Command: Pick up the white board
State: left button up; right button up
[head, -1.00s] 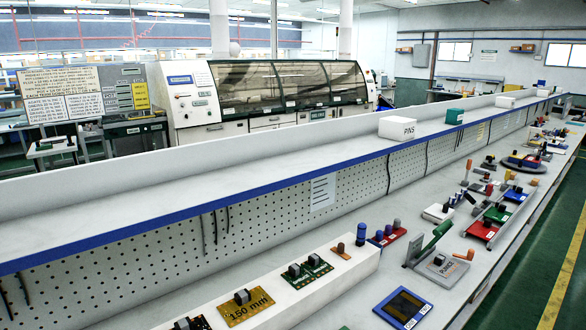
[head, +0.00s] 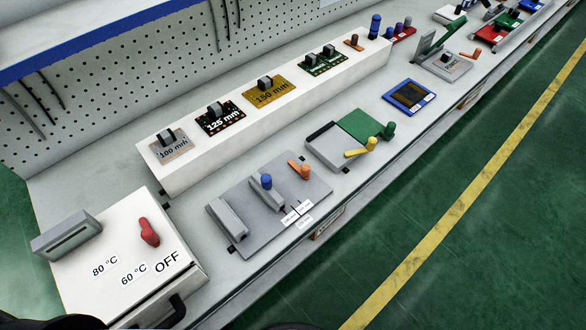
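A pale, whitish-grey board marked 100 mm (head: 171,153) lies at the near left end of a long white raised block (head: 195,173). A dark grey block-like handle stands up from it. Beyond it in the same row are a black board marked 125 mm (head: 221,122), a yellow board marked 150 mm (head: 269,96) and a green board (head: 325,66), each with a similar handle. Neither gripper can be made out. Only dark, unclear shapes of my own body show at the bottom edge.
A white box (head: 180,244) with a red knob, temperature labels and OFF stands front left. A grey fixture (head: 240,221) with blue and orange handles and a green-and-grey fixture (head: 365,130) stand before the block. A pegboard (head: 130,70) rises behind. Green floor is free at right.

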aim_at(170, 145)
jog(key=k+j+z, duration=0.25)
jog(key=j, duration=0.25)
jog(key=k+j+z, duration=0.25)
jog(key=k+j, duration=0.2)
